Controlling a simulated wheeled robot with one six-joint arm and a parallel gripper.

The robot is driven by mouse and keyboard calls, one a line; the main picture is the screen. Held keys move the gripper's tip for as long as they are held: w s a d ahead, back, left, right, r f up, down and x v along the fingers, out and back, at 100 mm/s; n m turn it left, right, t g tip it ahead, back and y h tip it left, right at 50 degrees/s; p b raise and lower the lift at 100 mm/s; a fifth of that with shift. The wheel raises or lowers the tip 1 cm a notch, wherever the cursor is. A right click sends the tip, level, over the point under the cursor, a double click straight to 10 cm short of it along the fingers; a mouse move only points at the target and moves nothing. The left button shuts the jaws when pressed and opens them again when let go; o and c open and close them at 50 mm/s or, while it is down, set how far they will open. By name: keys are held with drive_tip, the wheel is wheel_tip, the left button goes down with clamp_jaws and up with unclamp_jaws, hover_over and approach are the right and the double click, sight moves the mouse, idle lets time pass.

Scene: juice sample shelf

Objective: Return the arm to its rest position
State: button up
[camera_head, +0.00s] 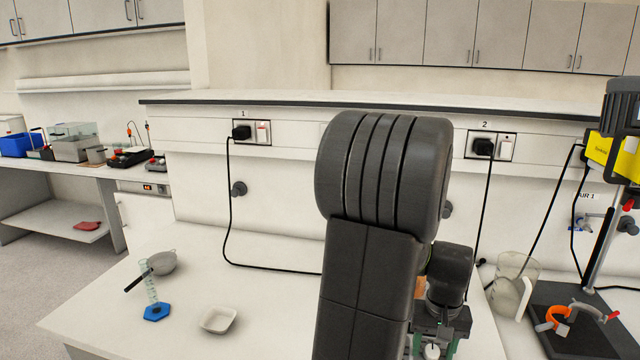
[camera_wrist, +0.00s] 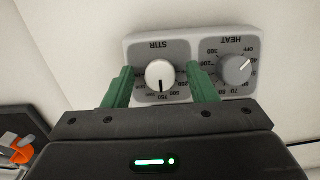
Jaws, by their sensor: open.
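My gripper (camera_wrist: 159,67) is open in the wrist view, its two green fingers apart. The white STIR knob (camera_wrist: 160,75) shows between them with visible gaps on both sides; I cannot tell how far the tips are from the panel. The grey HEAT knob (camera_wrist: 235,69) is right of the right finger on the same grey control panel (camera_wrist: 190,40). In the head view my dark arm (camera_head: 370,270) reaches down over the bench, and my gripper (camera_head: 436,342) is low at the bottom edge, partly cut off, hiding most of the panel.
At right are a glass beaker (camera_head: 512,280), a stand with a dark base (camera_head: 580,325), and an orange clamp (camera_head: 558,315). Black cables hang behind.

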drive_tip(key=shift+n, duration=0.4)
drive_tip(key=shift+r, duration=2.9)
drive_tip(key=shift+a, duration=0.1)
